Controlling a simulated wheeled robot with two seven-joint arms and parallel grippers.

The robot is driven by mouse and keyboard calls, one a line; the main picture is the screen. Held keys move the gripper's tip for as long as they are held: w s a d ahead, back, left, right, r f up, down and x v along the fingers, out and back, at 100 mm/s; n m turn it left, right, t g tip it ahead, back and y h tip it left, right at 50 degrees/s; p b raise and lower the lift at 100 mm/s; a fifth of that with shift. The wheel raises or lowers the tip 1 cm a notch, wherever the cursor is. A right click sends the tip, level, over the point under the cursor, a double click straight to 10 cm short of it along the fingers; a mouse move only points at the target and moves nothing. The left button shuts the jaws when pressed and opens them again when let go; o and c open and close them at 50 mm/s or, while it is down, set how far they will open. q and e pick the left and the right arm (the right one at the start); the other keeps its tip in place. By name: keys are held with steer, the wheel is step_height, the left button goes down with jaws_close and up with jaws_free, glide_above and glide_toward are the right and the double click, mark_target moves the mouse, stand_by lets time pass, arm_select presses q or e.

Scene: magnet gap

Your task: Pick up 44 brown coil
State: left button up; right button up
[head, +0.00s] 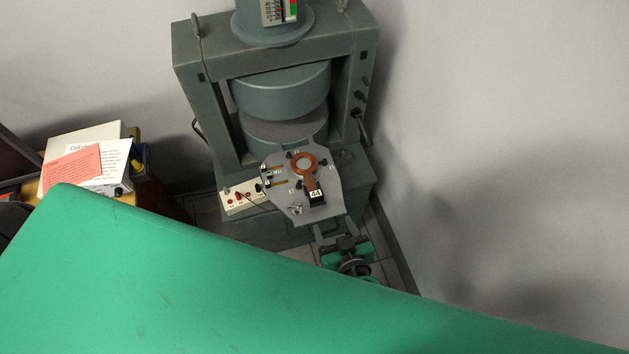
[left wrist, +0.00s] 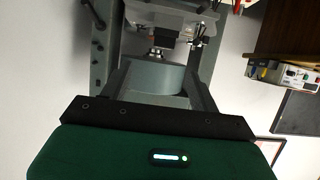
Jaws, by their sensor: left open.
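The brown coil (head: 309,181) is an orange-brown ring with a short brown handle ending in a black block labelled 44. It lies on a grey plate (head: 328,185) in front of the magnet. My left gripper (head: 333,228) is just below the plate's near edge in the head view, its two grey fingers apart and pointing toward the coil. It looks empty and short of the coil's labelled end. Its rear is partly hidden by a large green surface. My right gripper is not in view.
The grey-green magnet (head: 192,70) stands behind the plate, with two round poles and a narrow gap. A white panel (head: 241,197) with red knobs is left of the plate. A side table at left holds papers (head: 75,169). A wall closes off the right.

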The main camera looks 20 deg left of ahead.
mark_target(316, 196)
arm_select(q)
steer(key=x, duration=0.7)
steer(key=shift+w+a, duration=0.2)
steer(key=shift+a, duration=0.1)
steer(key=x, duration=0.1)
steer(key=p+x, duration=0.1)
steer(key=x, duration=0.1)
steer(key=shift+w+a, duration=0.15)
steer(key=shift+a, duration=0.3)
steer(key=shift+w+a+f, duration=0.15)
steer(key=shift+w+f, duration=0.05)
steer(key=shift+w, duration=0.1)
steer(key=c, duration=0.9)
steer(key=shift+c, duration=0.9)
steer(key=shift+r, duration=0.1)
